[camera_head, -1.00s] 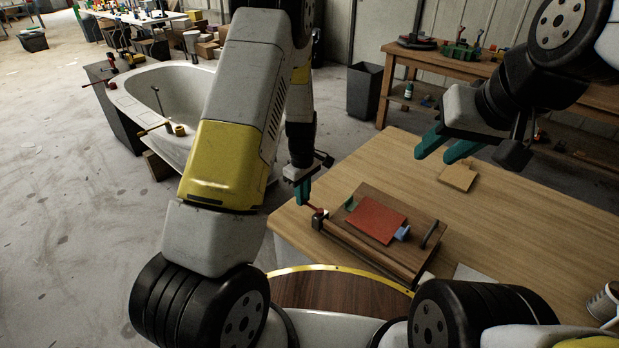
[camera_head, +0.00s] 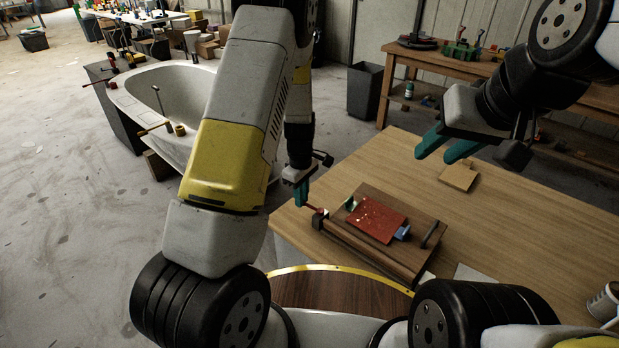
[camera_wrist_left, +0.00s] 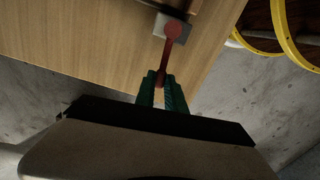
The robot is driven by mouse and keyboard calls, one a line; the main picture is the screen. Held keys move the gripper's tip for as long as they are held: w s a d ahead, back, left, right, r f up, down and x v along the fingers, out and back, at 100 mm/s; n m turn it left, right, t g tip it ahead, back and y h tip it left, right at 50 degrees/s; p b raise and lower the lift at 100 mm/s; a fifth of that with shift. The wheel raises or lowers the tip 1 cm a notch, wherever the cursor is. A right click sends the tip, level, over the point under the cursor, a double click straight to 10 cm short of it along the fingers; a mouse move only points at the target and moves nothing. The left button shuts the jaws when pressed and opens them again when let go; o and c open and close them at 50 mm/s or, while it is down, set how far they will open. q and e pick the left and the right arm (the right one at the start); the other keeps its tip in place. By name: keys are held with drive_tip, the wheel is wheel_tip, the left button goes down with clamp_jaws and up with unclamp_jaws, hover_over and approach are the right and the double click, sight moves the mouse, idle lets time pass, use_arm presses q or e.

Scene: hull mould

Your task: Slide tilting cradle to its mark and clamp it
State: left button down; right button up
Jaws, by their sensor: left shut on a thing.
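The tilting cradle (camera_head: 340,232) is a brown wooden frame on the near left part of the wooden table. A red plate (camera_head: 375,220) lies on it, with a green piece and a blue piece (camera_head: 402,232) at its edges. A red lever (camera_head: 318,211) sticks out at the cradle's left corner; it also shows in the left wrist view (camera_wrist_left: 171,48). My left gripper (camera_head: 302,195) is shut on the lever's end, its teal fingers (camera_wrist_left: 162,88) around it. My right gripper (camera_head: 442,150) is open and empty above the table, behind the cradle. I cannot make out the mark.
The table (camera_head: 520,235) is mostly clear right of the cradle. A light wooden block (camera_head: 457,177) lies behind, a pale sheet (camera_head: 482,275) in front and a mug (camera_head: 603,301) at the right edge. A white hull-shaped tub (camera_head: 190,90) and a dark bin (camera_head: 365,90) stand beyond.

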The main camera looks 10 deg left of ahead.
use_arm(q)
drive_tip(key=n, duration=0.1)
drive_tip(key=s+n, duration=0.1)
drive_tip(key=shift+s+a+n, duration=0.2)
drive_tip(key=shift+a+n, duration=0.05)
drive_tip(key=shift+n, duration=0.05)
drive_tip(key=n, duration=0.1)
drive_tip(key=s+n, duration=0.1)
drive_tip(key=shift+s+a+n, duration=0.1)
drive_tip(key=shift+s+n, duration=0.2)
drive_tip(key=s+n, duration=0.1)
drive_tip(key=n, duration=0.1)
drive_tip(key=shift+s+n, duration=0.3)
drive_tip(key=shift+s+d+n, duration=0.25)
drive_tip(key=shift+s+n, duration=0.25)
drive_tip(key=shift+n, duration=0.4)
drive_tip(key=shift+s+d+n, duration=0.2)
drive_tip(key=shift+s+n, duration=0.25)
drive_tip(key=shift+n, duration=0.45)
drive_tip(key=c, duration=1.4)
unclamp_jaws()
drive_tip(key=shift+s, duration=0.1)
wheel_tip(320, 180, up, 8)
